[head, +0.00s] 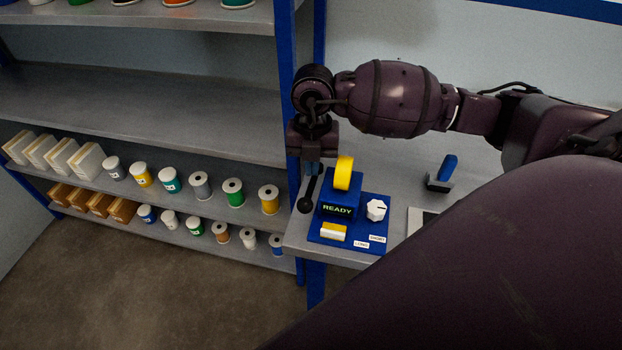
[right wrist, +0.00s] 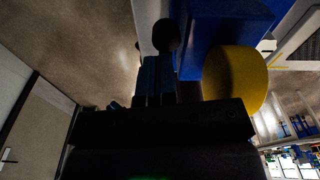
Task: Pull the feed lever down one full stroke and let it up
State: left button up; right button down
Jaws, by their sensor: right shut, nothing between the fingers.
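The feed lever (head: 304,205) is a black rod with a round knob at the left side of a blue tape machine (head: 340,190). Its knob end points down and toward the front in the head view. The machine has a yellow roll on top and a display reading READY. My right gripper (head: 312,168) is just above the lever, pointing down, with its blue fingers shut and empty. In the right wrist view the fingers (right wrist: 155,80) are beside the lever's black knob (right wrist: 166,36); I cannot tell whether they touch. My left gripper is not in view.
The machine's base has a white dial (head: 376,210) and a yellow-and-white piece (head: 333,232). A blue-handled tool (head: 442,174) stands farther right on the grey bench (head: 400,178). Shelves with spools and boxes are at left, with a blue post (head: 288,80) close to my gripper.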

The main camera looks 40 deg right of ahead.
notch_tip(320, 180, up, 11)
jog(key=shift+w+d+f+p, duration=0.15)
jog(key=shift+w+d+p, duration=0.2)
jog(key=shift+w, duration=0.05)
dwell(0.5)
dwell(0.6)
